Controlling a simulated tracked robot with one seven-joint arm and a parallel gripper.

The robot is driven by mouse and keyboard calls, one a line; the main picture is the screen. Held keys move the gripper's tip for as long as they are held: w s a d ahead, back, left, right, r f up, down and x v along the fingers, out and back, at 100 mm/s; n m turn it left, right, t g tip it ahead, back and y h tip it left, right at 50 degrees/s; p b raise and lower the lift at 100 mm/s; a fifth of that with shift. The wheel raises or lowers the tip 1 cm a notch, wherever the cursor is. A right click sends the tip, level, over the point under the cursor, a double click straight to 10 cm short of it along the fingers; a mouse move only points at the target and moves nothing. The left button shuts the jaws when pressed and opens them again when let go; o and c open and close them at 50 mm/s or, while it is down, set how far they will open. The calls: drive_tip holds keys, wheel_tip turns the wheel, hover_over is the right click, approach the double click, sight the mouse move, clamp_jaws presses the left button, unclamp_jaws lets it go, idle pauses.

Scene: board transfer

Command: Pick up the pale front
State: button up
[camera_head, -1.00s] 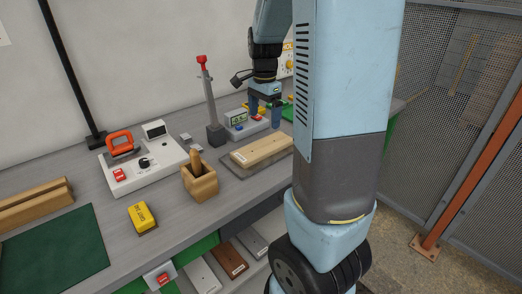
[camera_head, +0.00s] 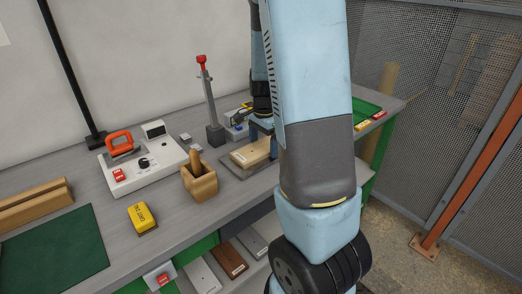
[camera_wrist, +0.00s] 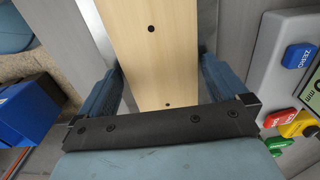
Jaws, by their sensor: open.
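The pale front (camera_head: 248,155) is a light wooden board with small dark holes, lying on a grey plate (camera_head: 232,170) on the bench. My gripper (camera_head: 262,128) is above its far part, and my arm hides its right end. In the wrist view the pale front (camera_wrist: 152,45) runs between the two blue fingers of my gripper (camera_wrist: 160,85). The fingers are open, one on each side of the board, with a gap visible at each side. I cannot tell how far down the fingers reach.
A grey device with a blue ZERO button (camera_wrist: 298,56) is close to the right finger. A blue bin (camera_wrist: 25,108) is at left in the wrist view. A wooden box (camera_head: 200,184) and a lever stand (camera_head: 215,134) are near the plate. Several other boards (camera_head: 228,257) lie below the bench top.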

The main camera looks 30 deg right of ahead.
sight(263, 146)
drive_tip(key=shift+f, duration=0.1)
drive_tip(key=c, duration=1.1)
drive_tip(key=shift+r, duration=0.35)
wheel_tip(263, 146, up, 2)
drive_tip(key=shift+w+r, duration=0.1)
drive_tip(key=shift+r, duration=0.15)
drive_tip(key=s+a+r, duration=0.1)
drive_tip(key=s+r, duration=0.8)
drive_tip(key=s, duration=0.5)
drive_tip(key=shift+a+r, duration=0.15)
drive_tip(key=shift+r, duration=0.25)
